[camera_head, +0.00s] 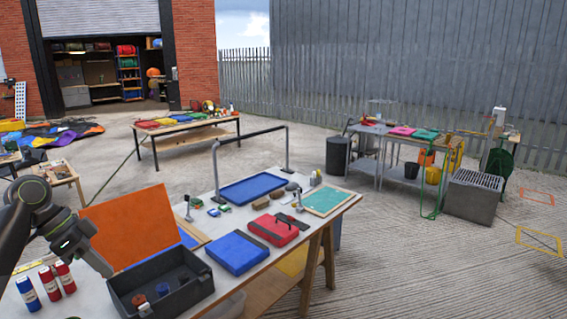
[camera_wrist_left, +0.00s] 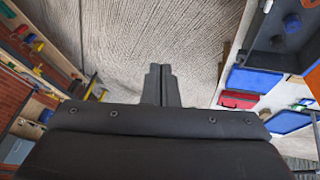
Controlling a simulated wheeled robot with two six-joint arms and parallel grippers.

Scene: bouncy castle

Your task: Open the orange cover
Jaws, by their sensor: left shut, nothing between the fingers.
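The orange cover (camera_head: 130,225) stands raised and upright at the back of an open dark grey box (camera_head: 190,292) on the table. Inside the box are a blue round piece, an orange-brown piece and dark parts. My left gripper (camera_head: 106,270) is shut and empty, beside the cover's lower left part and overlapping its edge in the head view; I cannot tell whether it touches. In the left wrist view the shut fingers (camera_wrist_left: 160,84) point at bare ground, with the box (camera_wrist_left: 262,48) at upper right and a sliver of the orange cover (camera_wrist_left: 313,80) at the right edge. My right gripper is out of view.
Red and blue bottles (camera_head: 48,284) stand left of the box. A blue case (camera_head: 237,252), a red case (camera_head: 278,229), a blue tray (camera_head: 252,188) and a green board (camera_head: 328,201) lie farther right on the table. Open concrete surrounds the table.

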